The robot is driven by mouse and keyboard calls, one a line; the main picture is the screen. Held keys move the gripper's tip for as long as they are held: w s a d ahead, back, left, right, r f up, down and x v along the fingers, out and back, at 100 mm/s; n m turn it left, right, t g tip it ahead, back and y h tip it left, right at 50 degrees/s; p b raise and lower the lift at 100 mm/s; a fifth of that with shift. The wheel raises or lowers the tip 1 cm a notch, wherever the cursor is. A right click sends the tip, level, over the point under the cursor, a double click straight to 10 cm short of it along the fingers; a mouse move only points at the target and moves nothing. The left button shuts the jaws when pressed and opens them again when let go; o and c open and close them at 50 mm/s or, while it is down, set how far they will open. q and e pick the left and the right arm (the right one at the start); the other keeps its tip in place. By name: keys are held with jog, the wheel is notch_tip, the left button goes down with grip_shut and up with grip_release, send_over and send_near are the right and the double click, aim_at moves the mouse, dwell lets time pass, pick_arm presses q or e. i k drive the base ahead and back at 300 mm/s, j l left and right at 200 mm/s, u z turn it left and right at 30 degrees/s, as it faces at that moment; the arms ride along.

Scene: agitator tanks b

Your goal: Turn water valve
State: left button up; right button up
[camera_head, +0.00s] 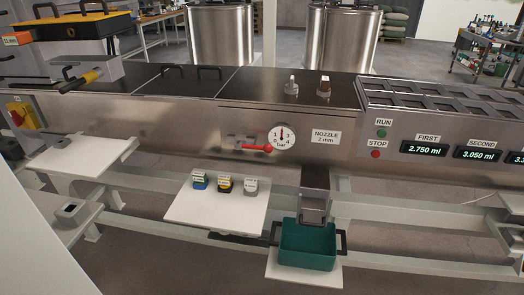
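The valve has a red lever handle (257,148) with a round knob at its right end. It sits on the front steel panel of the machine, and the lever lies nearly level. A round white pressure gauge (281,138) marked in bar is just to the right of the valve, its needle pointing about straight up. A label reading "NOZZLE 2 mm" (326,137) is to the right of the gauge. Neither of my grippers shows in the head view.
Below the valve, a white shelf (215,212) holds three small labelled blocks. A teal crate (307,246) with dark handles stands under a grey chute (314,205). RUN and STOP buttons and displays (425,149) are at right. The space directly before the valve looks clear.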

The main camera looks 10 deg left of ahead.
aim_at(267, 148)
jog(key=k+j+u, duration=0.15)
jog(key=k+u, duration=0.25)
jog(key=k, duration=0.2)
jog(key=l+u, duration=0.1)
jog(key=u, duration=0.35)
jog(key=i+l+u, duration=0.1)
jog(key=u, duration=0.4)
jog(key=l+u, duration=0.1)
jog(key=u, duration=0.35)
jog(key=l, duration=2.2)
jog(key=i, duration=0.05)
